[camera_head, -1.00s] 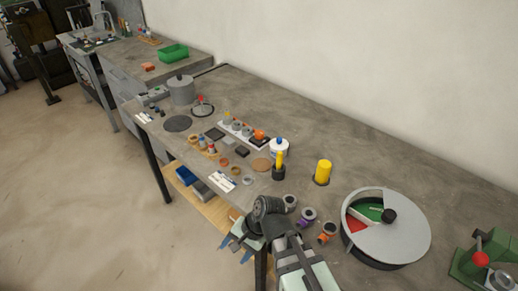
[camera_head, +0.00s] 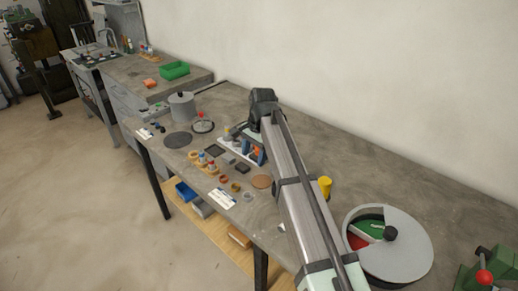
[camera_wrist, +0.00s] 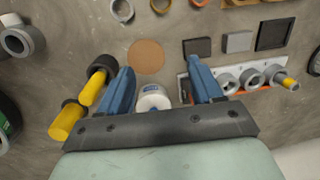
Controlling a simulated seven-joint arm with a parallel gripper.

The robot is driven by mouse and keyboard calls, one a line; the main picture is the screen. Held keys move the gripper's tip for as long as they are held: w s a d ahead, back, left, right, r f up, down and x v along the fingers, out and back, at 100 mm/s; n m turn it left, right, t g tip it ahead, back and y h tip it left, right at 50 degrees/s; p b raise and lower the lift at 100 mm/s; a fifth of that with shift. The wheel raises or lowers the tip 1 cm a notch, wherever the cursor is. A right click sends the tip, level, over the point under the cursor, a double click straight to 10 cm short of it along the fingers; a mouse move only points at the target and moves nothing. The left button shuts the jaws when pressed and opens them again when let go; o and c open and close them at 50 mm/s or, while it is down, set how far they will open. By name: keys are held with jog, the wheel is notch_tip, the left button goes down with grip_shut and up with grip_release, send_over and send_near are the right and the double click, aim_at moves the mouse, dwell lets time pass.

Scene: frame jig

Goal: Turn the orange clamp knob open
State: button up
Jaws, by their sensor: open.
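The orange clamp knob (camera_head: 257,150) sits at the near right end of a white rail (camera_head: 228,146) on the bench. It is partly hidden by my gripper in the head view. In the wrist view an orange part (camera_wrist: 226,61) shows behind the right finger, mostly covered, so I cannot tell its turn. My gripper (camera_wrist: 161,66) is open and empty above the bench, with blue fingers wide apart.
Dark and grey square blocks (camera_wrist: 238,42) lie beyond the rail. Grey cylinders (camera_wrist: 250,79) stand on the rail. A round cork disc (camera_wrist: 146,56) lies flat. A large round grey drum (camera_head: 405,262) stands at the right.

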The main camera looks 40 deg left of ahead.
jog(key=w+a+r+t+h, duration=0.1)
jog(key=w+a+r, duration=0.55)
jog(key=w, duration=0.35)
jog(key=f, duration=1.4)
jog(key=shift+a, duration=0.35)
jog(key=shift+c, duration=0.4)
jog(key=c, duration=1)
